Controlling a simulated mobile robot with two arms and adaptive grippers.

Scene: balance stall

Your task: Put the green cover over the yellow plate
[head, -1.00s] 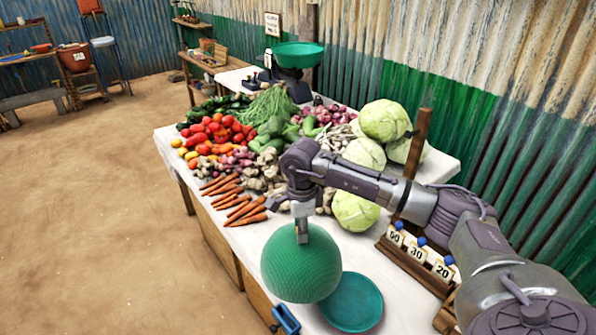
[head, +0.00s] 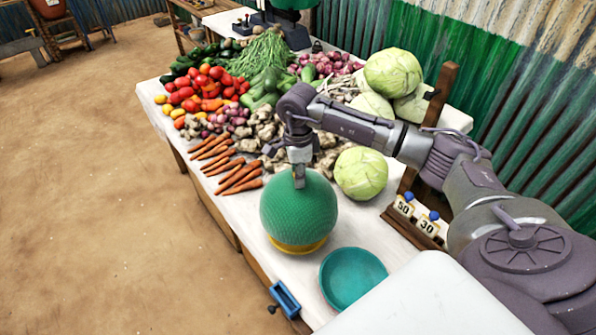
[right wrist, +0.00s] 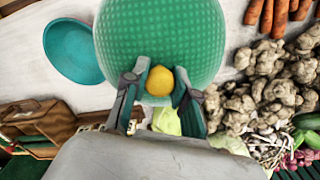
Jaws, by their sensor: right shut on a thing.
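The green cover (head: 298,208) is a mesh dome with a yellow knob (right wrist: 159,82) on top. My right gripper (head: 299,180) is above it, its fingers shut on the knob, as the right wrist view shows. The yellow plate (head: 300,248) shows only as a yellow rim under the cover's lower edge. The cover hides the rest of it. I cannot tell whether the cover rests on the plate or hangs just above it. My left gripper is not in view.
An empty teal plate (head: 353,279) lies close by at the front right. A blue clamp (head: 285,298) sits at the table edge. Carrots (head: 240,177), ginger (head: 268,135) and a cabbage (head: 361,173) lie behind the cover. A wooden rack with number cards (head: 416,215) stands to the right.

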